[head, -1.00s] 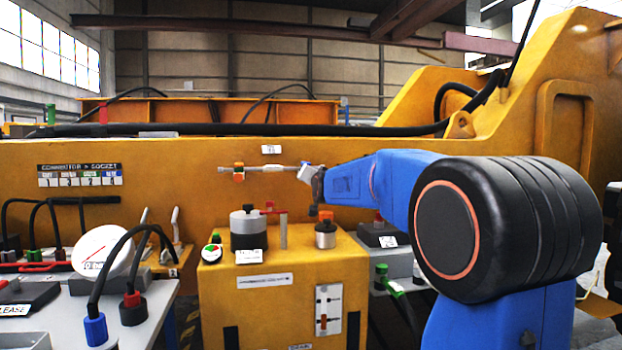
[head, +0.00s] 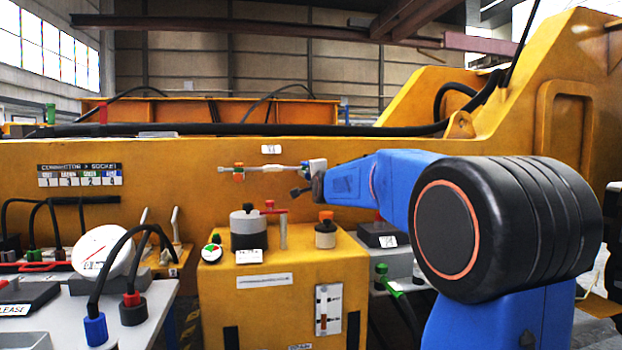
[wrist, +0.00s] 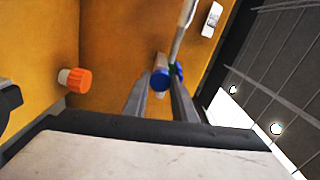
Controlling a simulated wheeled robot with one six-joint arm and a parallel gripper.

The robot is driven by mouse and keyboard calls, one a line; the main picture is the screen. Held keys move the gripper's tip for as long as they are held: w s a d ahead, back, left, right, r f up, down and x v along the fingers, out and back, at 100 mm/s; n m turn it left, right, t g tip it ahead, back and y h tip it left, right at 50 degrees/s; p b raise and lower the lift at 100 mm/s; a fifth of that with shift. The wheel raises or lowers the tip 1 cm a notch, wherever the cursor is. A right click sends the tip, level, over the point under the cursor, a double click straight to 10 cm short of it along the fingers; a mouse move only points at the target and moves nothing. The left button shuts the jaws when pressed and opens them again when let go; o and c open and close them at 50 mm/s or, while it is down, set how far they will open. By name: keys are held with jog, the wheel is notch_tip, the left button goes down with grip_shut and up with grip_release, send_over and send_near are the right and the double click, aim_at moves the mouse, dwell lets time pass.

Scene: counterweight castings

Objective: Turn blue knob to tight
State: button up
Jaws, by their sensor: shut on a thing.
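The blue knob (wrist: 160,77) is a short blue cylinder at the end of a pale rod (wrist: 183,35) in the wrist view. My gripper (wrist: 160,90) is shut on it, with one finger on each side. In the head view my gripper (head: 306,180) is at the right end of the horizontal rod (head: 270,168), in front of the yellow casting. It hides most of the knob there. No tightness marking can be read.
An orange-capped knob (head: 326,231) stands on the yellow box below my gripper, and a dark cylinder (head: 248,229) stands left of it. An orange and green fitting (head: 238,172) sits at the rod's left end. A small white label (head: 271,149) is above the rod.

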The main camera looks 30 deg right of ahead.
jog(key=shift+f+m, duration=0.1)
jog(key=shift+m, duration=1)
jog(key=o, duration=1)
jog(key=shift+o, duration=0.2)
jog(key=v, duration=1.7)
jog(key=shift+s, duration=0.25)
